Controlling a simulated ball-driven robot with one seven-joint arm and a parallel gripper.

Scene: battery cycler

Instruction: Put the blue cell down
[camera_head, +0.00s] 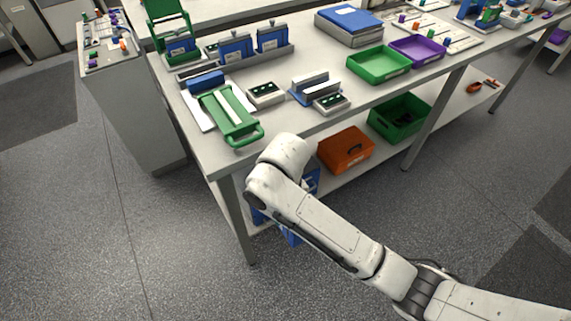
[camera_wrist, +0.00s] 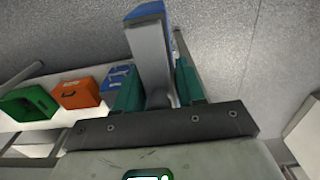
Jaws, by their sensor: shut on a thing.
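In the wrist view, my gripper (camera_wrist: 158,82) has its two teal fingers closed on a grey slab with a blue end, which looks like the blue cell (camera_wrist: 152,50). The slab sticks out beyond the fingertips, with floor behind it. In the head view, my arm's end is just in front of the workbench's near edge. My fingers are hidden there behind the arm, and I cannot make out the held cell for sure. Two blue cells (camera_head: 235,47) (camera_head: 271,38) stand in a grey rack on the workbench (camera_head: 205,150).
A green-handled press (camera_head: 230,115) lies near the bench's front left corner. Small grey boxes (camera_head: 265,94) stand beside it. Green (camera_head: 378,64) and purple (camera_head: 417,50) trays are farther right. An orange box (camera_head: 346,149) and a green crate (camera_head: 399,117) sit on the lower shelf.

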